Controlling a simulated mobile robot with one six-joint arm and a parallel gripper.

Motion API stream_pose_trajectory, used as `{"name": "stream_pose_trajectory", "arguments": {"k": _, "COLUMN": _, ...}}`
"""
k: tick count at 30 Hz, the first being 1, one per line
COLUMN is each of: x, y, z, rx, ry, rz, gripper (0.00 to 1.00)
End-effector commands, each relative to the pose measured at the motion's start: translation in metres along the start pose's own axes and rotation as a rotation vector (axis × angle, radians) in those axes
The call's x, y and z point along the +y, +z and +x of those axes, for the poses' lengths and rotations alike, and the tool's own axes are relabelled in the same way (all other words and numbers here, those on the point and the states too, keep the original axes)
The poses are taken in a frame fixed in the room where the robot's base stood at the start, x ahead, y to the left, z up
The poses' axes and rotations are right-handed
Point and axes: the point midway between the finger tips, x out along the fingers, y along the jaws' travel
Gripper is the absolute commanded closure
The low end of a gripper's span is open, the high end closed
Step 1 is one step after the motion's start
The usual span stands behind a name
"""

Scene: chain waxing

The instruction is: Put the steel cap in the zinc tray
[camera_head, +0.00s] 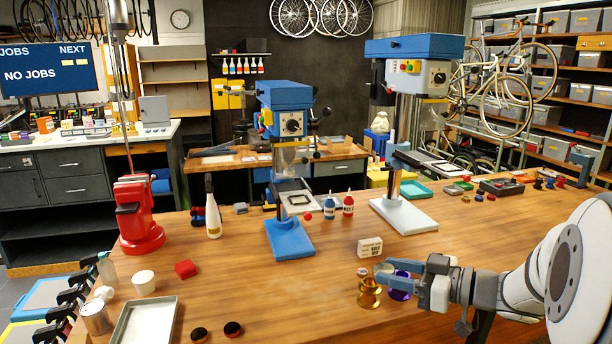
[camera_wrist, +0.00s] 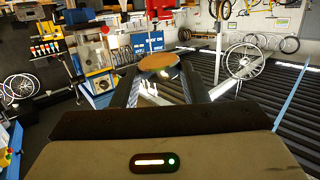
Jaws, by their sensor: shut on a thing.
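My gripper (camera_head: 386,271) is at the right of the table in the head view, just above a gold pot and a purple pot. It is shut on a small grey metal piece, which looks like the steel cap (camera_head: 381,267). In the wrist view the cap (camera_wrist: 158,62) shows as a round disc with a brownish face between the two fingers (camera_wrist: 160,80). The zinc tray (camera_head: 120,337) lies at the front left of the table, shallow and grey, far left of my gripper. It looks empty, and its front edge is cut off by the frame.
The gold pot (camera_head: 369,296) and purple pot (camera_head: 400,294) stand below my gripper. A white box (camera_head: 370,248) is behind them. Two dark round pieces (camera_head: 232,329) lie right of the tray; a white cup (camera_head: 144,283) and tin (camera_head: 95,318) are near it.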

Motion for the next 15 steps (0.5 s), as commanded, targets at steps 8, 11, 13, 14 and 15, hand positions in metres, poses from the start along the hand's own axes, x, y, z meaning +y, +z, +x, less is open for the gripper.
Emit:
{"name": "stream_pose_trajectory", "arguments": {"k": 8, "x": 0.024, "y": 0.068, "z": 0.011, "rx": -0.003, "ry": 0.231, "rz": 0.044, "gripper": 0.89}}
{"name": "stream_pose_trajectory", "arguments": {"k": 11, "x": 0.033, "y": 0.096, "z": 0.016, "rx": -0.004, "ry": 0.327, "rz": 0.061, "gripper": 0.89}}
{"name": "stream_pose_trajectory", "arguments": {"k": 13, "x": 0.041, "y": 0.117, "z": 0.020, "rx": -0.005, "ry": 0.399, "rz": 0.073, "gripper": 0.89}}
{"name": "stream_pose_trajectory", "arguments": {"k": 14, "x": 0.044, "y": 0.126, "z": 0.022, "rx": -0.006, "ry": 0.429, "rz": 0.078, "gripper": 0.89}}
{"name": "stream_pose_trajectory", "arguments": {"k": 15, "x": 0.049, "y": 0.137, "z": 0.024, "rx": -0.004, "ry": 0.468, "rz": 0.084, "gripper": 0.89}}
